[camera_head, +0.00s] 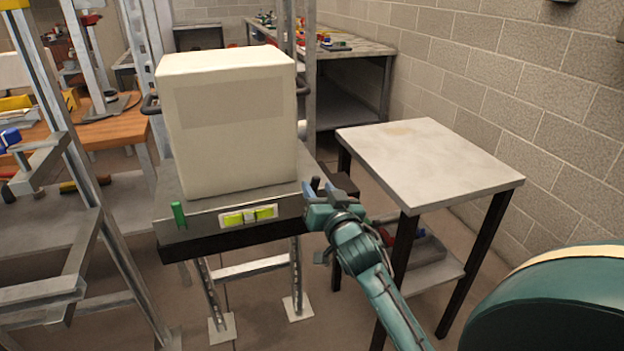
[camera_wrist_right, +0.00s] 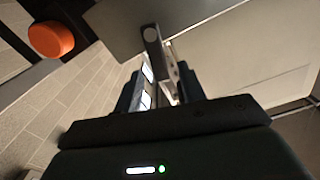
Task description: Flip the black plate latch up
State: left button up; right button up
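A dark flat plate (camera_head: 344,183), which looks like the black plate latch, sticks out at the right end of the metal stand (camera_head: 192,222), just behind my right gripper. My right gripper (camera_head: 316,187) is at the stand's front right corner with its fingertips apart. In the right wrist view, a dark bar with a rounded end (camera_wrist_right: 152,36) reaches down between the open fingers (camera_wrist_right: 162,88). I cannot tell whether the fingers touch it. My arm and gripper hide part of the plate. My left gripper is not in view.
A cream box (camera_head: 230,125) stands on the stand, with a green peg (camera_head: 178,214) and a yellow-green level (camera_head: 248,215) at the front edge. A grey-topped table (camera_head: 430,165) stands close on the right. An orange disc (camera_wrist_right: 50,39) shows in the right wrist view.

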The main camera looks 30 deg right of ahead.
aim_at(316, 185)
jog(key=x, duration=0.5)
jog(key=shift+w, duration=0.1)
